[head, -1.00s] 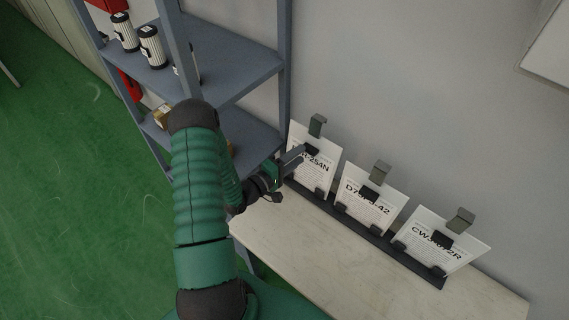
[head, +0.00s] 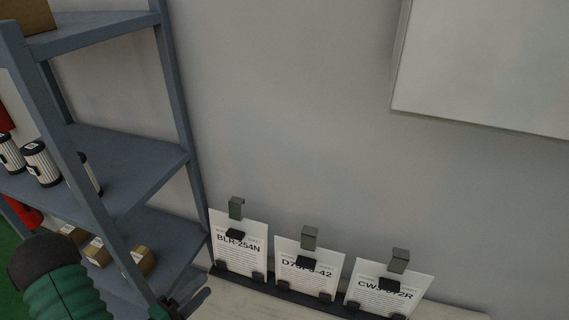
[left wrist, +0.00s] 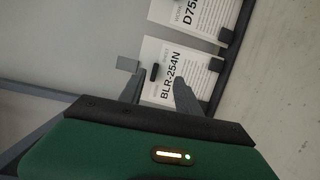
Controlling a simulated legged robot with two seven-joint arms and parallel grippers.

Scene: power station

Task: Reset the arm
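My left arm comes in at the lower left of the head view. Its gripper (head: 186,302) is at the bottom edge, in front of the shelf foot and left of the cards. Its two dark fingers are apart with nothing between them, and they also show in the left wrist view (left wrist: 160,95). The BLR-254N card (head: 238,247) stands upright in a dark holder, beyond the fingertips in the wrist view (left wrist: 178,68). My right gripper is in neither view.
A D75 card (head: 308,272) and a CW3 card (head: 388,290) stand to the right on the pale table. A blue-grey shelf (head: 130,165) at left holds striped canisters (head: 41,163) and small boxes (head: 142,261). A pale panel (head: 490,65) hangs on the wall.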

